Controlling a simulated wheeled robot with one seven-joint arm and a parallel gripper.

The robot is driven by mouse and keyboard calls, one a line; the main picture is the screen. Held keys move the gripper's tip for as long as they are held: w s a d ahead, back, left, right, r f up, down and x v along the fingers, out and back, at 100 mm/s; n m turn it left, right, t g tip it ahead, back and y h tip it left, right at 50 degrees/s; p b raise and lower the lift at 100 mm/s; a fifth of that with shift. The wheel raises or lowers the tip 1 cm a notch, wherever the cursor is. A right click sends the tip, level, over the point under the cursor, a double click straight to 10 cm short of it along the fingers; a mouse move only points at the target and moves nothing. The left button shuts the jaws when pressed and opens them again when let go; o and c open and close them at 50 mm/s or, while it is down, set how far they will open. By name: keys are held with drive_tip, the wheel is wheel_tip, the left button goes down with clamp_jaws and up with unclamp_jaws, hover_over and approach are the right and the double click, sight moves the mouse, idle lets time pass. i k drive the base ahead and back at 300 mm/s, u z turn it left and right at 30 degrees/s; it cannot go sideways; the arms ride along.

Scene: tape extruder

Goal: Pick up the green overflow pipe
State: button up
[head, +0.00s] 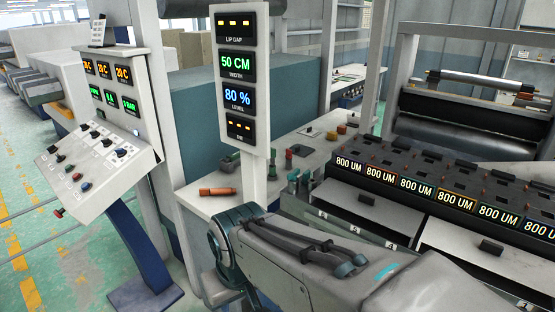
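I cannot make out my gripper; the end of the arm is not clearly visible.
An orange-red cylinder (217,191) lies on the near bench corner. The display post (243,90) rises behind it. Grey-green upright fittings (305,180) stand by the machine's edge. A sloped control console (97,160) is at left, the extruder block (440,175) at right. Floor at far left is clear.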

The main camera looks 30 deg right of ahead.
sight(272, 168)
drive_tip(key=u, duration=0.95)
drive_tip(key=i, duration=1.7)
drive_tip(key=z, duration=2.8)
